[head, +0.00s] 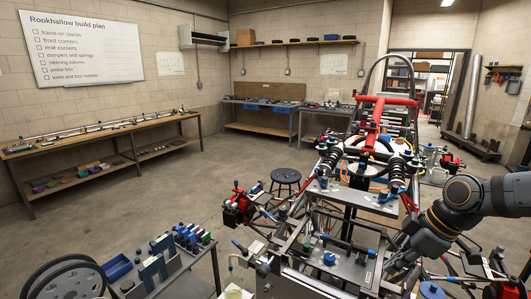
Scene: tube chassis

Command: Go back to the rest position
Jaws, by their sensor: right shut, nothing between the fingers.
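The tube chassis (345,240) stands at the right, with red tubes and black coil dampers (397,165) at its far part. My right arm comes in from the right edge, dark grey with orange rings. My right gripper (392,268) points down and left over the near right part of the chassis. It is shut and empty. Its fingertips are small and dark against the frame parts, so I cannot tell whether they touch anything. My left gripper is not in view.
A low black stool (285,177) stands left of the chassis. A long workbench (100,133) runs along the left wall. A bench with wheels and tools (165,285) is at the front left. The floor (180,195) between them is free.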

